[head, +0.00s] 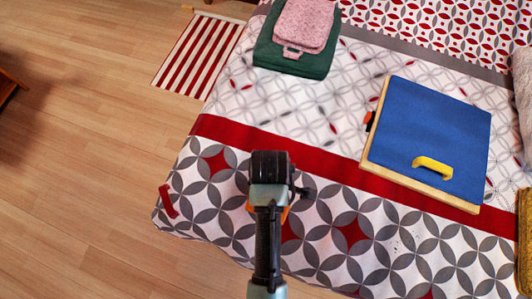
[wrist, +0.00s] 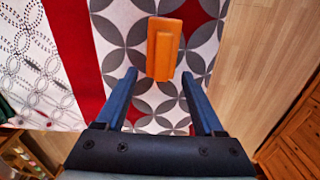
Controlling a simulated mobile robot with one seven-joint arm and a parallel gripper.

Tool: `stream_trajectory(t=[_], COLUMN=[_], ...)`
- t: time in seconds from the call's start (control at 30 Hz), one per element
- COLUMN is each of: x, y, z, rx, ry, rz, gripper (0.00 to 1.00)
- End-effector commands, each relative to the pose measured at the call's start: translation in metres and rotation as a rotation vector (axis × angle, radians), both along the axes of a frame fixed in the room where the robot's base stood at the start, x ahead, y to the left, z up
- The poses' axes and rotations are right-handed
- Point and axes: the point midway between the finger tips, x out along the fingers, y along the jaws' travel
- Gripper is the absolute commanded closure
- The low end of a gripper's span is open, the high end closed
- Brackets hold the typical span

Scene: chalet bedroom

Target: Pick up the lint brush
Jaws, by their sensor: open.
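An orange block-like item with a raised bar along it, which looks like the lint brush (wrist: 164,50), lies on the patterned bedspread in the wrist view. In the head view only small orange bits of it (head: 285,214) show beside my gripper, which hides the rest. My gripper (wrist: 158,78) is open and empty. It points down over the bed near its front edge. In the wrist view the near end of the brush lies between the two fingertips, and most of it extends beyond them. I cannot tell the exact height gap. My gripper also shows in the head view (head: 269,165).
A blue board with a wooden frame (head: 430,125) lies to the right, with a yellow handle-shaped item (head: 433,167) on it. Folded green cloth (head: 265,50) and pink cloth (head: 303,25) lie at the back. A red item (head: 168,200) is at the bed's left corner.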

Motion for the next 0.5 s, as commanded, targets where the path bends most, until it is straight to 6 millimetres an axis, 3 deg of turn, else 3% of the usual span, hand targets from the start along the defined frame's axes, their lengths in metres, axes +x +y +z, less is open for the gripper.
stream_trajectory(t=[0.1, 0.37, 0.5], x=[0.000, -0.002, -0.007], y=[0.000, 0.000, 0.000], z=[-0.021, -0.040, -0.062], rx=[0.000, 0.000, 0.000], ry=[0.000, -0.002, -0.001], rz=[-0.001, -0.002, -0.002], gripper=[0.30, 0.30, 0.30])
